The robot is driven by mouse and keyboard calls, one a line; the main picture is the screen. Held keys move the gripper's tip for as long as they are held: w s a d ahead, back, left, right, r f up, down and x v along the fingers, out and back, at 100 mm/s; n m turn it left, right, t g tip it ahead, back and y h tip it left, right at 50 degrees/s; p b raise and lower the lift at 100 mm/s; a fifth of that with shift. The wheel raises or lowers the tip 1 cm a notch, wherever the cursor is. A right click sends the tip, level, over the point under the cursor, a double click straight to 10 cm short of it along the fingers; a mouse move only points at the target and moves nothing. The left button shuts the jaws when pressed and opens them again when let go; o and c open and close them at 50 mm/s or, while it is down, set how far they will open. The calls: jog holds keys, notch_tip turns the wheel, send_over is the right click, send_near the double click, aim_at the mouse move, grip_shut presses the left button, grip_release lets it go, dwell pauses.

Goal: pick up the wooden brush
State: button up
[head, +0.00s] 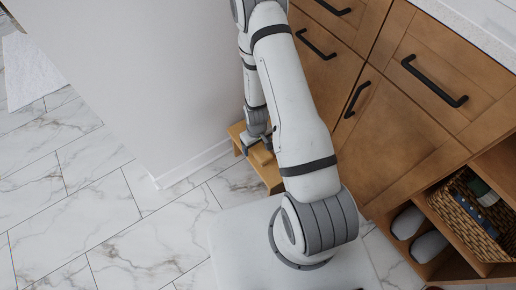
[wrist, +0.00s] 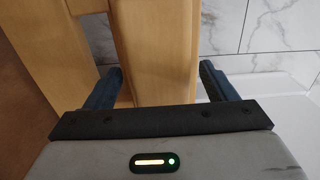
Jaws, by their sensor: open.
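My gripper (head: 260,143) is low over a small wooden stool (head: 236,131) in the head view. In the wrist view its two dark fingers (wrist: 160,68) are apart, with a pale wooden piece (wrist: 156,38) lying between them. That piece runs away from the gripper. I cannot tell whether it is the wooden brush or a slat of the stool; no bristles show. In the head view my arm and gripper hide part of the stool top.
A wooden cabinet (head: 400,145) with black handles stands right of the arm. Its open shelf holds grey slippers (head: 418,235) and a woven basket (head: 462,218). A white wall (head: 150,80) is close on the left.

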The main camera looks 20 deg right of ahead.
jog(key=shift+r, duration=0.1)
jog(key=c, duration=1.1)
jog(key=shift+r, duration=0.1)
notch_tip(320, 180, up, 10)
jog(key=p, duration=0.3)
jog(key=shift+p, duration=0.4)
